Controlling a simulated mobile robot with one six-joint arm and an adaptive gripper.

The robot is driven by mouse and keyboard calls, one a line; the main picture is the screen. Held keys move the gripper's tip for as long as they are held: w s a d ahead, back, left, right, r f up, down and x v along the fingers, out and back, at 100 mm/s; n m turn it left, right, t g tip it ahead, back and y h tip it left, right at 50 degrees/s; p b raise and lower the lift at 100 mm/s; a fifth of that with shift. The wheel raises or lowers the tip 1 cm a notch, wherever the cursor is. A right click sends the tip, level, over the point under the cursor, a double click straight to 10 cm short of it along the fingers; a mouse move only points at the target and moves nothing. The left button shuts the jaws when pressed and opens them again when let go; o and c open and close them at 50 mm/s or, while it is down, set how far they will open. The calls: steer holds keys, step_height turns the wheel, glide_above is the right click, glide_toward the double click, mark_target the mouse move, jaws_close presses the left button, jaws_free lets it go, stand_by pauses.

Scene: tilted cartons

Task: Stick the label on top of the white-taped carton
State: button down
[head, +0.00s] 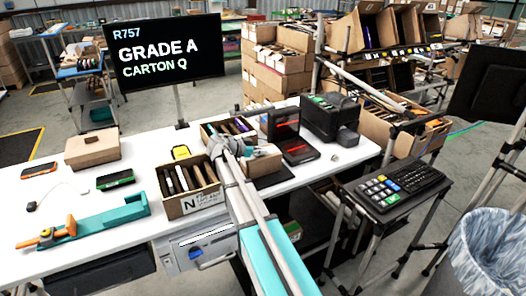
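My gripper (226,146) is over the cartons in the middle of the white table; its fingers are too small and overlapped to tell open from shut. An open carton (205,205) with dark upright items and a white "N" sign on its front stands left of my arm. A second open carton (206,127) stands behind it. A third carton (268,163) is partly hidden behind my gripper. I cannot make out white tape on any carton, nor a loose label.
A screen (165,52) reads "R757 GRADE A CARTON Q". A black printer-like device (330,117) and a small dark terminal (298,150) stand right. A keyboard (395,188) is on a side stand.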

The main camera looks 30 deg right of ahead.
steer(key=shift+f, duration=0.25)
stand_by(0.3)
stand_by(0.4)
steer(key=c, duration=0.7)
jaws_free()
steer(key=shift+r, duration=0.15)
steer(key=shift+r+p, duration=2.85)
steer(key=shift+r, duration=0.05)
steer(key=shift+s, duration=0.1)
